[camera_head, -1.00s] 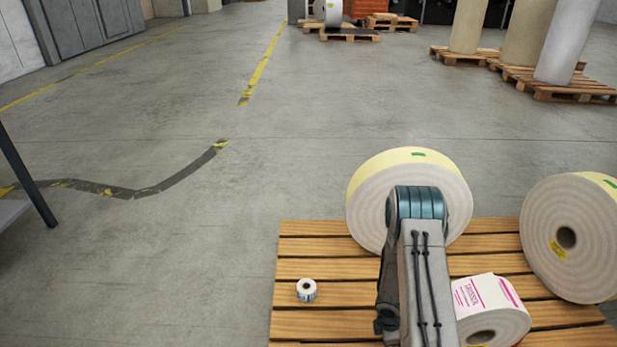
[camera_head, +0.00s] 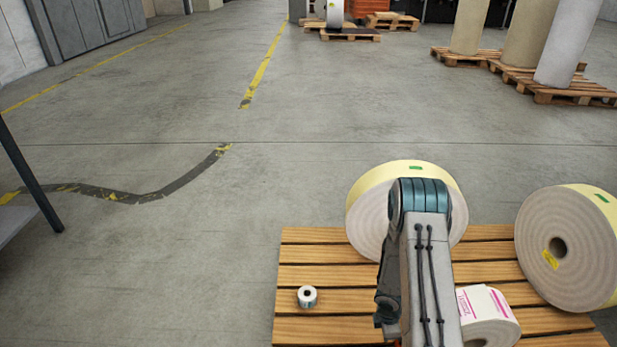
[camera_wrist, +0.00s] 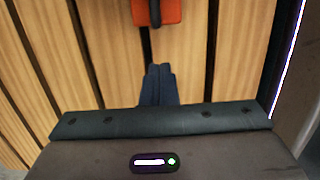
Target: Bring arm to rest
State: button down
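My arm (camera_head: 427,265) rises in front of the pallet in the camera_head view, folded at a teal-banded joint, and hides part of the rolls behind it. My gripper does not show in that view. In the camera_wrist view, my gripper's (camera_wrist: 158,72) two dark fingers lie side by side, shut, with nothing seen between them. They point toward wooden slats (camera_wrist: 105,50).
A slatted wooden pallet (camera_head: 320,275) holds two large pale rolls (camera_head: 372,215) (camera_head: 585,250), a pink-printed label roll (camera_head: 487,315) and a tiny roll (camera_head: 307,297). A dark-legged table (camera_head: 30,175) stands at the left. The floor between is clear.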

jog(key=shift+r, duration=0.1)
notch_tip(320, 180, up, 39)
jog(key=w+m+t+h+p, duration=0.2)
jog(key=m+p, duration=0.6)
jog(key=p, duration=0.5)
jog(key=s+a+r+m+y+p, duration=0.1)
jog(key=s+a+r+m+p, duration=0.2)
jog(key=r, duration=0.8)
jog(key=s+a+r+m+y+p, duration=0.1)
jog(key=s+a+r+m+p, duration=0.2)
jog(key=s+r+p, duration=0.4)
jog(key=s+a+r+m+y+p, duration=0.1)
jog(key=s+a+r+m+p, duration=0.2)
jog(key=s+r, duration=0.6)
notch_tip(320, 180, up, 8)
jog(key=shift+s+f+m+t+y+p, duration=0.1)
jog(key=shift+s+m+t+y+p, duration=0.4)
jog(key=shift+p, duration=0.75)
jog(key=shift+w+a, duration=0.1)
jog(key=shift+w, duration=0.1)
